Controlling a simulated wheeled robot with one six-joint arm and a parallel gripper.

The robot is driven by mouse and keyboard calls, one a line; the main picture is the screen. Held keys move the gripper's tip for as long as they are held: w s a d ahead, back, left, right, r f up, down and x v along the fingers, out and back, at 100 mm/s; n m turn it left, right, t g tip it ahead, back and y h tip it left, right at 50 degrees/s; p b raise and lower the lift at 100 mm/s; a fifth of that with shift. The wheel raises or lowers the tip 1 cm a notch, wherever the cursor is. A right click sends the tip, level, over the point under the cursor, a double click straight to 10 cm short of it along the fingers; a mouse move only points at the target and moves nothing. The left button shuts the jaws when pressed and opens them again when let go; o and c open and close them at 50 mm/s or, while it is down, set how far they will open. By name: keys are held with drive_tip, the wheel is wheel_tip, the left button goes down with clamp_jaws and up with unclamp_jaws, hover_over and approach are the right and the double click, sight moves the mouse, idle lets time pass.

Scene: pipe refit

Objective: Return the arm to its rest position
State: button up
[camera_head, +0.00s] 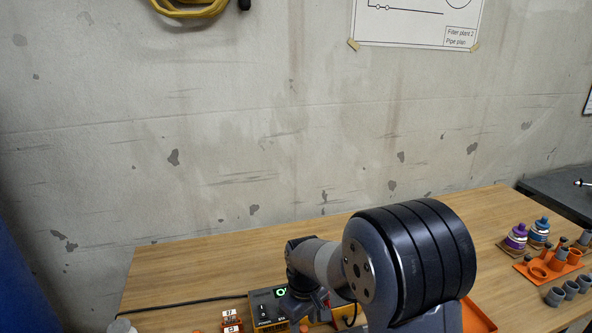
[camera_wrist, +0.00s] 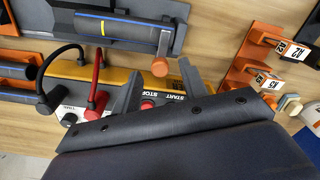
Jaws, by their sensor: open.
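My arm reaches forward over the wooden bench (camera_head: 220,262) in the head view, bent down at the wrist. Its large dark joint hides part of the bench. My gripper (camera_head: 306,303) points down just over a yellow and black control box (camera_head: 266,305) with a lit green display. In the wrist view, the two grey fingers of my gripper (camera_wrist: 156,78) stand apart with nothing held between them. Behind them is the box's panel, with red STOP (camera_wrist: 147,104) and START buttons. I cannot tell whether the fingers touch the box.
A grey pipe (camera_wrist: 115,28) with blue and yellow bands lies in a dark holder. Black and red (camera_wrist: 100,80) cables arch from the box. An orange rack (camera_wrist: 258,45) has labelled tags. Orange holder (camera_head: 535,272), grey cups and bottles (camera_head: 516,237) stand right. The bench's back left is clear.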

drive_tip(key=shift+f, duration=0.65)
drive_tip(key=shift+m, duration=0.3)
drive_tip(key=shift+r, duration=0.1)
